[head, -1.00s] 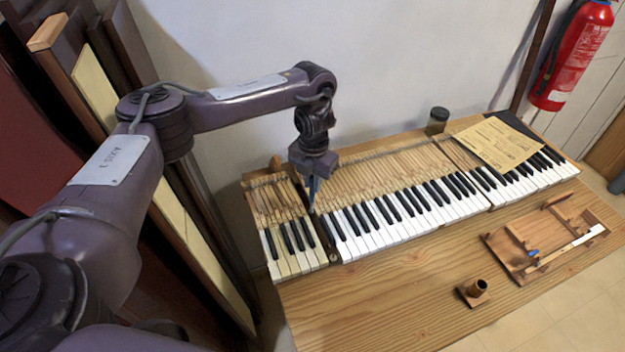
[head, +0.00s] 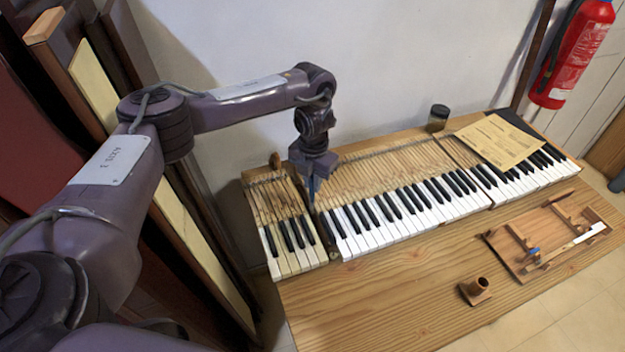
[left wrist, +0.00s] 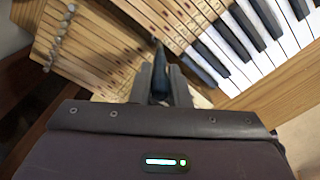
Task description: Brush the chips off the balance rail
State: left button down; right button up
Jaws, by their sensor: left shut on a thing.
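My left gripper (head: 312,182) points down over the narrow gap between the short left block of keys (head: 290,236) and the long middle block (head: 400,215). It is shut on a slim dark-blue object, seemingly the brush (left wrist: 159,55); its lower end goes down toward the gap. In the left wrist view my left gripper (left wrist: 162,88) shows the fingers close around this object. The balance rail under the gap is mostly hidden by the gripper and the keys, and I cannot make out chips. My right gripper is out of view.
A dark-lidded jar (head: 437,118) stands behind the keys. A paper sheet (head: 498,142) lies over the right keys. The front of the bench (head: 380,300) is clear.

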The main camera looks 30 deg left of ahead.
pick_arm(q)
jog(key=shift+s+d+r+p, duration=0.1)
jog(key=shift+s+d+p, duration=0.2)
jog(key=shift+p, duration=0.1)
jog(key=shift+w+a+b, duration=0.35)
jog(key=shift+b, duration=0.05)
jog(key=shift+s+d+p, duration=0.25)
jog(key=shift+d+p, duration=0.05)
jog(key=shift+p, duration=0.05)
jog(key=shift+w+a, duration=0.2)
jog(key=shift+a, duration=0.05)
jog(key=shift+s+d, duration=0.15)
jog(key=shift+s, duration=0.05)
jog(key=shift+w, duration=0.15)
